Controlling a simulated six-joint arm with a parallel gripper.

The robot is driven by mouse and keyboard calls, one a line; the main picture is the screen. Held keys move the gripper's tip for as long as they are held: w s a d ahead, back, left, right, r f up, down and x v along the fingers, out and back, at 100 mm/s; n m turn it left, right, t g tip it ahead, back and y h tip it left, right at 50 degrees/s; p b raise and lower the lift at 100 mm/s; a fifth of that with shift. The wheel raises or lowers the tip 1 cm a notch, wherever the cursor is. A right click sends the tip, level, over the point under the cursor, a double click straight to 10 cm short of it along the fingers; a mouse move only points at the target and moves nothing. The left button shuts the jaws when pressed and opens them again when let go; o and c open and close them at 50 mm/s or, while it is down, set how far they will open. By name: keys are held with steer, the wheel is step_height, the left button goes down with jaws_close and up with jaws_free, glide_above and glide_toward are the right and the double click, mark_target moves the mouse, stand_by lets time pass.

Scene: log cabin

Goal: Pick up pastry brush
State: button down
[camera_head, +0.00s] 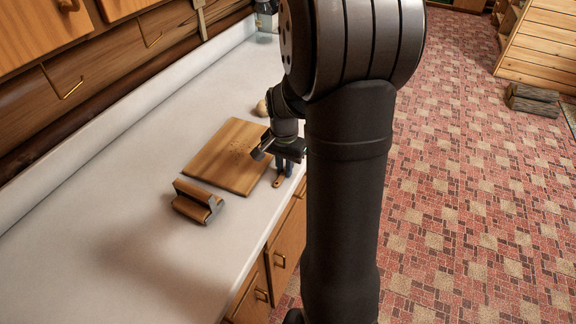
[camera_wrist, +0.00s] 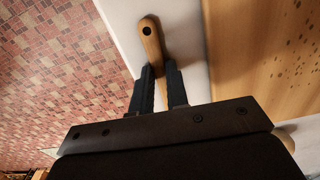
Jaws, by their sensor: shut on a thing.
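The pastry brush (camera_wrist: 152,40) shows in the wrist view as a wooden handle with a dark hole near its rounded end. My gripper (camera_wrist: 160,75) is shut on the handle, with one dark finger on each side of it. The rest of the brush is hidden behind the fingers and the gripper body. In the head view, my gripper (camera_head: 285,170) is low over the counter's front edge, and a small wooden end of the brush (camera_head: 278,181) shows beside it. I cannot tell whether the brush still touches the counter.
A wooden cutting board (camera_head: 228,160) lies on the white counter (camera_head: 130,240) just left of my gripper. A wooden block-like item with metal ends (camera_head: 197,202) stands nearer. A round pale item (camera_head: 262,108) is behind. The near counter is clear. Drawers (camera_head: 283,255) are below the edge.

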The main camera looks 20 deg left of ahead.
steer(key=shift+r, duration=0.6)
steer(key=r, duration=0.2)
steer(key=d+r, duration=0.1)
steer(key=r, duration=0.1)
steer(key=shift+d, duration=0.2)
steer(key=d+r, duration=0.6)
steer(key=d, duration=0.4)
steer(key=shift+w+d, duration=0.15)
steer(key=shift+w, duration=0.15)
steer(key=c, duration=2.1)
jaws_free()
jaws_close()
